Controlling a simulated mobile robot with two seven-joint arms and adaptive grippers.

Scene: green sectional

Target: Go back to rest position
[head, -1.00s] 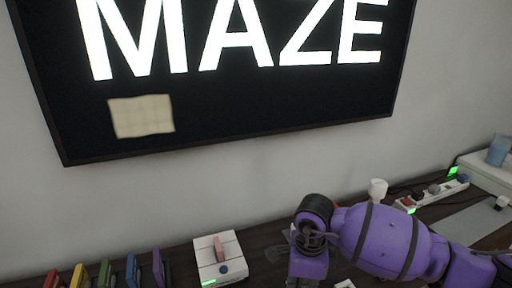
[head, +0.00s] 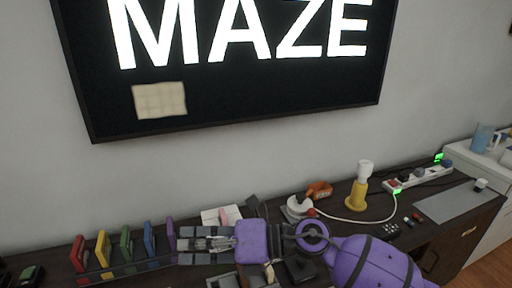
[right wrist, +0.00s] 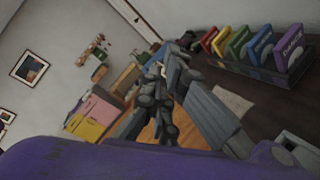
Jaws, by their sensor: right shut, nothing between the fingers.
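My right arm is purple with dark bands and reaches in from the lower right in the head view. The same gripper also shows in the right wrist view (right wrist: 168,62), large in the middle, with part of my purple arm along the bottom. My left gripper is in neither current view.
Coloured cases (head: 128,245) stand at the desk's left. A white box (head: 221,214) is partly hidden behind my gripper. A joystick (head: 299,206), a yellow-based lamp (head: 359,190) and a power strip (head: 416,178) stand farther right. A wall screen (head: 240,85) hangs above.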

